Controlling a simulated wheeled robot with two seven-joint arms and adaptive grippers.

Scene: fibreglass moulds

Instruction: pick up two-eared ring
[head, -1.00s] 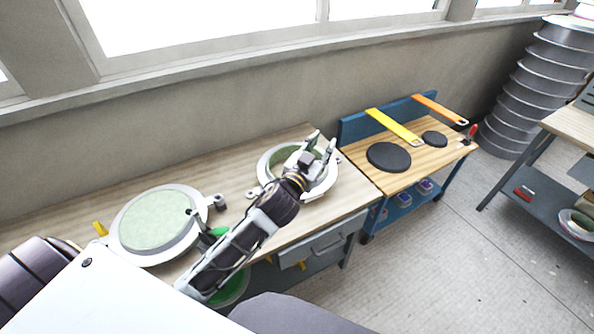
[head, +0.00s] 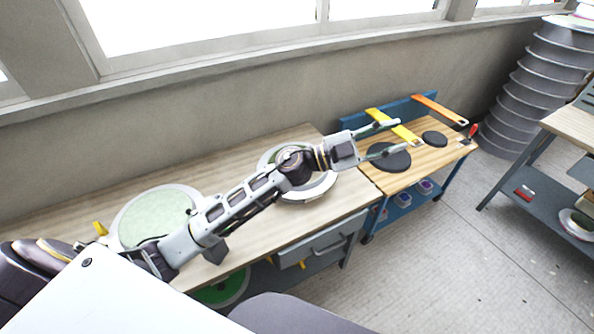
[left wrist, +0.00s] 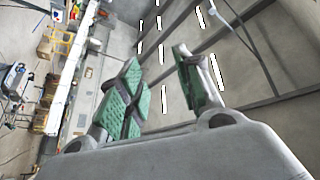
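A pale grey ring (head: 318,190), which looks like the two-eared ring, lies on the right part of the wooden workbench. Green shows inside it. My left arm crosses over it and hides its middle, and I cannot make out its ears now. My left gripper (head: 402,137) is past the ring to the right, above the edge of the blue cart, with its fingers apart and empty. The left wrist view shows its two green-padded fingers (left wrist: 157,57) spread, with only the room and ceiling behind them. My right gripper is not in view.
A large round mould with a pale green face (head: 155,215) lies on the workbench (head: 225,180) at the left. The blue cart (head: 375,108) holds black discs (head: 436,139) and yellow and orange straps (head: 438,107). A wall with windows runs behind.

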